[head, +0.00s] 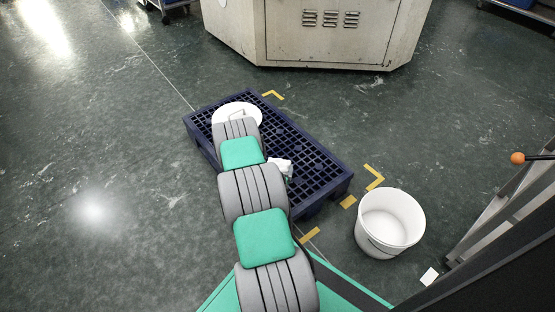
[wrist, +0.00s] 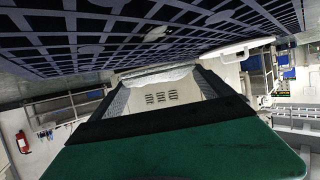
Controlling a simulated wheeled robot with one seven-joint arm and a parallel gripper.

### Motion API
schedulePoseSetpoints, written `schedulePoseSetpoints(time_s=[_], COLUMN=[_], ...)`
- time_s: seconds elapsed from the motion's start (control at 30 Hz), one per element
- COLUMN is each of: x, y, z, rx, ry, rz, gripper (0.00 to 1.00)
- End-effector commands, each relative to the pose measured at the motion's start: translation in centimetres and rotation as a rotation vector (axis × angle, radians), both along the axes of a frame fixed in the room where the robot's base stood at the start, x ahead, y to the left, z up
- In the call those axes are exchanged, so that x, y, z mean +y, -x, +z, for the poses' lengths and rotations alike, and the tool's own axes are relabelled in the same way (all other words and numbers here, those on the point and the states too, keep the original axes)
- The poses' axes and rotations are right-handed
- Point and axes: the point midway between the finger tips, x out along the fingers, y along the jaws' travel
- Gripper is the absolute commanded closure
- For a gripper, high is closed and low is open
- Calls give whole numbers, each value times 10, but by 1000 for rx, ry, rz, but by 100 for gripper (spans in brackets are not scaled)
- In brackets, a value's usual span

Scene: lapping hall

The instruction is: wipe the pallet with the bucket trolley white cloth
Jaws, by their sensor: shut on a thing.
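The dark blue grid-top pallet (head: 322,165) lies on the floor ahead, and its grid fills the top of the wrist view (wrist: 60,35). My gripper (wrist: 160,82) is shut on the white cloth (wrist: 165,75), which spans between the fingertips close to the pallet top. The cloth shows as a small white patch beside my arm in the head view (head: 281,167). My arm hides most of the gripper there. I cannot tell whether the cloth touches the pallet. Several dull, pale spots (wrist: 155,33) show on the grid.
A round white object with a handle (head: 226,113) sits on the pallet's far left end. A white bucket (head: 390,222) stands on the floor to the right, near a dark frame with an orange knob (head: 517,158). A beige machine (head: 320,35) stands behind. Floor at left is clear.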

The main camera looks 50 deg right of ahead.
Motion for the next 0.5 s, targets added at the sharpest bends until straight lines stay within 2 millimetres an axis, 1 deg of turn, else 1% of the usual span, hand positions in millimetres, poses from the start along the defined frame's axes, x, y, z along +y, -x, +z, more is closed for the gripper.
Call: schedulePoseSetpoints(time_s=[0.03, 0.3, 0.5], x=[0, 0, 1], y=[-1, -1, -1], z=[9, 31, 35], rx=[-1, 0, 0], ry=[1, 1, 0], rz=[1, 2, 2], gripper=[49, 49, 49])
